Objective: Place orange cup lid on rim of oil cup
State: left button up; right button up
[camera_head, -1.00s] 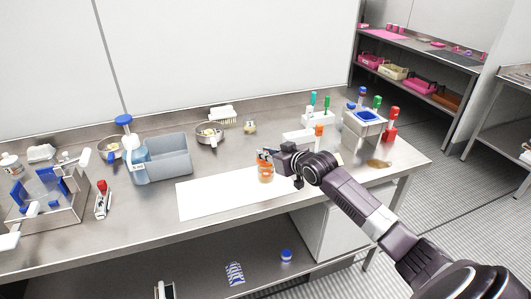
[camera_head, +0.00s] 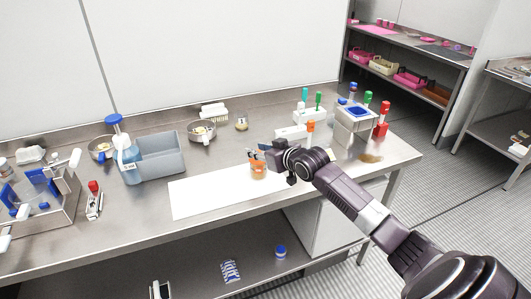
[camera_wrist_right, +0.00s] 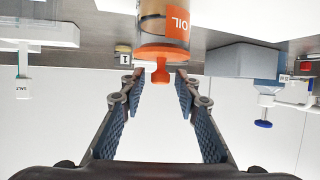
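The oil cup (camera_head: 258,172) stands upright on the white mat on the table. It is see-through with an orange "OIL" label, which shows in the right wrist view (camera_wrist_right: 178,22). The orange cup lid (camera_wrist_right: 162,53) sits against the cup's rim, with its knob pointing toward my right gripper. My right gripper (camera_wrist_right: 160,80) is open, with one finger on each side of the knob and a visible gap on both sides. In the head view the right gripper (camera_head: 265,152) is at the top of the cup and partly hides the lid. My left gripper is not in view.
The white mat (camera_head: 195,200) has free room left of the cup. A grey bin (camera_head: 165,158) and a blue-capped bottle (camera_head: 130,160) stand farther left. Metal bowls (camera_head: 202,131) are at the back. White holders (camera_head: 290,133) and seasoning containers stand right of the gripper.

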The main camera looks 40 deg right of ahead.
jog(key=b+v, duration=0.1)
jog(key=v, duration=1.1)
jog(key=s+a+f+n+g, duration=0.1)
jog(key=s+a+f+g, duration=0.2)
jog(key=s+a+f, duration=0.5)
jog(key=s+a+f+g, duration=0.2)
jog(key=s+a+f, duration=0.25)
jog(key=f, duration=0.55)
jog(key=s+a+f+g, duration=0.2)
jog(key=s+a, duration=0.3)
jog(key=s, duration=0.4)
jog(key=s+a+f+g, duration=0.3)
jog(key=s+a, duration=0.2)
jog(key=s, duration=0.4)
notch_tip(320, 180, down, 27)
jog(key=s+n+g, duration=0.1)
jog(key=s, duration=0.1)
jog(key=s+d+f+g, duration=0.1)
jog(key=s+d+f, duration=0.2)
jog(key=s+f, duration=1.2)
jog(key=shift+s+f, duration=0.2)
jog(key=shift+s, duration=1)
